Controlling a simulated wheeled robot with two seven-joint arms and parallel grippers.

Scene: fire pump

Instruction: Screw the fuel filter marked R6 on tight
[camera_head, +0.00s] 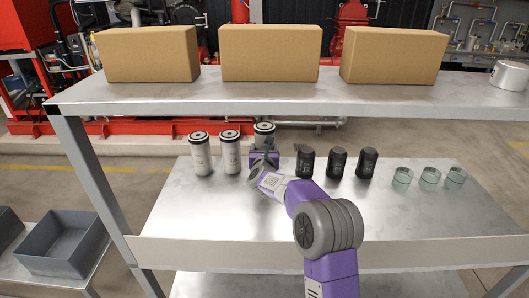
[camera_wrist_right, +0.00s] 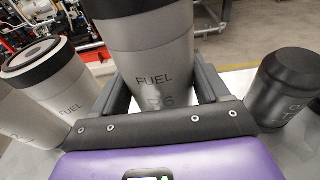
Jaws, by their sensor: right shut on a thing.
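The fuel filter marked R6 (camera_wrist_right: 152,62) is a light grey cylinder with a dark band at its top, between the fingers of my right gripper (camera_wrist_right: 160,95) in the wrist view. In the head view this filter (camera_head: 264,133) stands at the right end of a row of grey filters, and my right gripper (camera_head: 264,158) is shut on it. It looks upright; its underside is hidden behind the gripper. My left gripper is in neither view.
Two more grey fuel filters (camera_head: 201,154) (camera_head: 230,152) stand just left on the metal shelf (camera_head: 215,215). Several black canisters (camera_head: 337,163) and glass jars (camera_head: 429,178) stand to the right. Cardboard boxes (camera_head: 270,53) sit on the upper shelf. A grey bin (camera_head: 62,245) is at lower left.

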